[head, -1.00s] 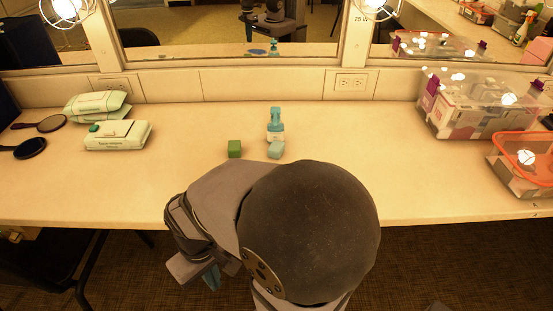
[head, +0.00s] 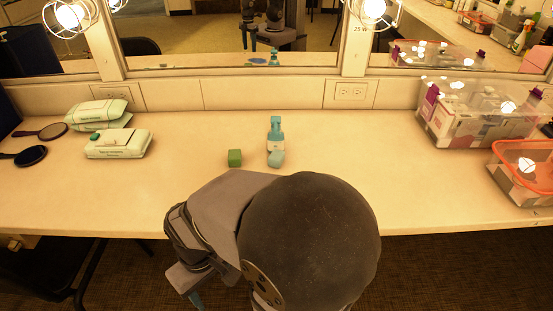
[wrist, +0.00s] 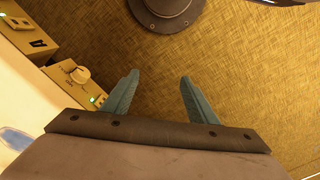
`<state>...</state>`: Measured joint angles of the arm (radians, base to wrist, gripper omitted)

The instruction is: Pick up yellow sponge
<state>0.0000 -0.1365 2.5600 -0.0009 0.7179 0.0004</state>
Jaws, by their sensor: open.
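I see no sponge that is clearly yellow in any view. My gripper (head: 195,299) hangs in front of the counter's near edge, left of my arm, away from these things. In the wrist view my gripper (wrist: 158,79) has its two teal fingers apart with nothing between them, over the floor.
Green-and-white wipes packs (head: 117,143) and dark hand mirrors (head: 31,156) lie at the left. A clear bin (head: 462,125) and an orange-rimmed bin (head: 525,146) stand at the right. The mirror (head: 190,45) backs the counter (head: 400,190), whose middle is mostly clear.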

